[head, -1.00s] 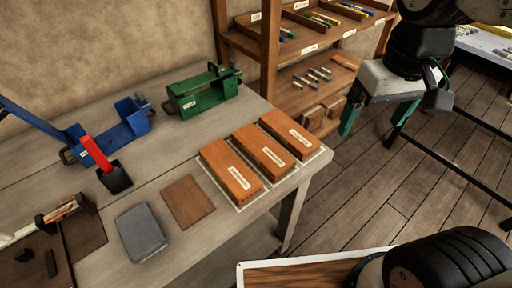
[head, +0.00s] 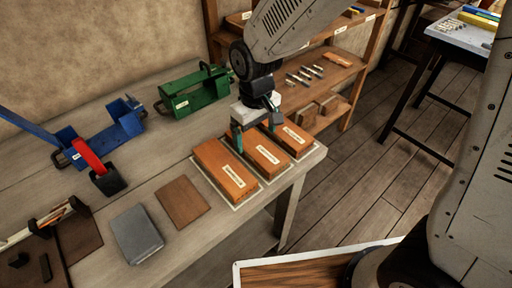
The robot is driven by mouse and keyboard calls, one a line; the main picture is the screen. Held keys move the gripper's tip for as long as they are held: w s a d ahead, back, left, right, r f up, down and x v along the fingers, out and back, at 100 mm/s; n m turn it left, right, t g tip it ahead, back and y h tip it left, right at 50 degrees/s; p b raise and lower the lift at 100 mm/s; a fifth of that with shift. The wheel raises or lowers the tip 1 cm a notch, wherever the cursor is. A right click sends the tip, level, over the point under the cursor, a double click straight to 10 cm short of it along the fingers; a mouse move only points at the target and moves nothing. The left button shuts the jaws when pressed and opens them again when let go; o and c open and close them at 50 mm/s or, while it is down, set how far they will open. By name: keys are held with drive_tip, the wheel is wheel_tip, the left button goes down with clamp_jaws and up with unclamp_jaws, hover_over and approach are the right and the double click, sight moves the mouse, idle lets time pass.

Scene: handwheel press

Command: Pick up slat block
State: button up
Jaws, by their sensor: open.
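Three orange-brown wooden blocks with pale labels lie side by side on a white-edged area at the workbench's right end: a left block (head: 222,171), a middle block (head: 261,157) and a right block (head: 290,138). The labels are too small to read, so I cannot tell which is the slat block. My gripper (head: 257,131) points down at the far ends of the middle and right blocks, its teal fingers apart with nothing seen between them. One finger is near the middle block's far end; I cannot tell whether it touches. My gripper partly hides the far ends of these blocks.
A green fixture (head: 196,91) stands behind the blocks on the workbench (head: 165,160). A blue press with a red handle (head: 92,158) is at left. A brown plate (head: 182,202) and grey block (head: 137,233) lie in front. A wooden shelf (head: 328,78) stands behind right.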

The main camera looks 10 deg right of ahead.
sight(256, 144)
drive_tip(key=f, duration=0.4)
drive_tip(key=shift+w+f, duration=0.2)
drive_tip(key=shift+f, duration=0.05)
drive_tip(key=shift+c, duration=0.3)
drive_tip(key=c, duration=1.2)
